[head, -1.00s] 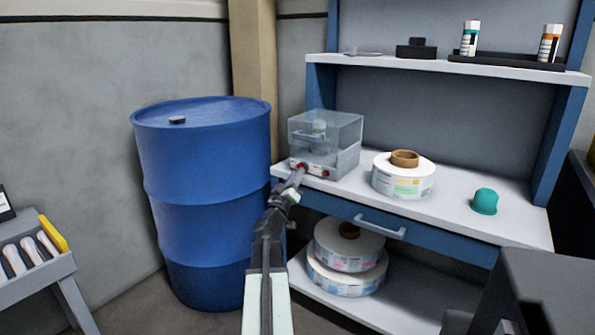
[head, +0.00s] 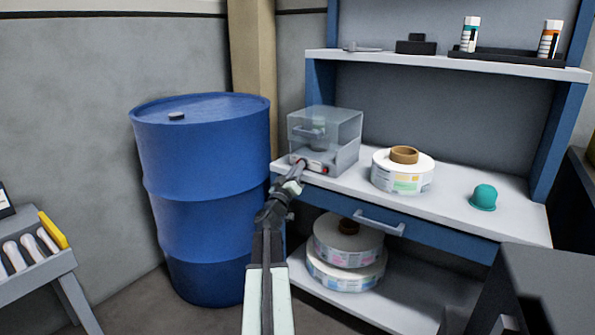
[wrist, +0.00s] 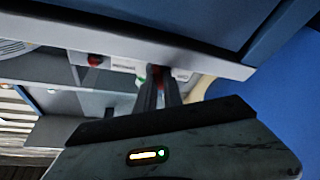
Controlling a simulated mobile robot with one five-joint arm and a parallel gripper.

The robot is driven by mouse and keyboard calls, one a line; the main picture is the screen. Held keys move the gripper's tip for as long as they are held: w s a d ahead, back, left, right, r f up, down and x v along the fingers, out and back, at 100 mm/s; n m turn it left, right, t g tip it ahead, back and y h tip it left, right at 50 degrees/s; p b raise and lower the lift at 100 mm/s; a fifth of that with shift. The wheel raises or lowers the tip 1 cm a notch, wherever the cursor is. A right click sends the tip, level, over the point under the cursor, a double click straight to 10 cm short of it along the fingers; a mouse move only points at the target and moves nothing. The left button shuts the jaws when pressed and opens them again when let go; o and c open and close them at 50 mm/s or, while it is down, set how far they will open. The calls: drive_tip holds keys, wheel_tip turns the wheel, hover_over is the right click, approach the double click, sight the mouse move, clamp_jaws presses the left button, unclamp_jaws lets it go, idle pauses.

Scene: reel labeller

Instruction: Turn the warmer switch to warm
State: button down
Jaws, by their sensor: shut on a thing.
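The warmer is a small grey box with a clear cover (head: 335,125), standing at the left end of the white worktop. Its low front panel (head: 316,166) carries small red parts. My gripper (head: 301,166) reaches up to the left part of this panel. In the wrist view its dark fingers (wrist: 158,84) are close together on a small part of the panel, which I take to be the switch; the fingers mostly hide it. Small green and red marks show beside the fingertips. A separate red knob (wrist: 95,60) sits to the left on the panel. The switch's exact setting cannot be read.
A label reel (head: 402,178) and a teal dome (head: 484,197) stand right of the warmer. A drawer handle (head: 380,224) juts out below the worktop. A blue drum (head: 205,200) stands close on the left. More reels (head: 347,262) lie on the lower shelf.

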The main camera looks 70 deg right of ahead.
drive_tip(key=shift+w+d+r+m+g+y+p, duration=0.15)
drive_tip(key=shift+m+g+y, duration=0.25)
drive_tip(key=shift+m+g, duration=1.85)
drive_tip(key=shift+w+a+f+m+g+y+p, duration=0.15)
drive_tip(key=shift+m+g+y, duration=0.35)
drive_tip(key=shift+m, duration=3.3)
drive_tip(key=shift+w+d+r+m+g+y, duration=0.15)
drive_tip(key=shift+m+g+y, duration=0.15)
drive_tip(key=shift+m+g, duration=2)
drive_tip(key=shift+m+t, duration=0.55)
drive_tip(key=shift+m, duration=0.5)
drive_tip(key=c, duration=1.7)
unclamp_jaws()
drive_tip(key=shift+c, duration=0.2)
drive_tip(key=shift+s, duration=0.1)
drive_tip(key=shift+f, duration=0.2)
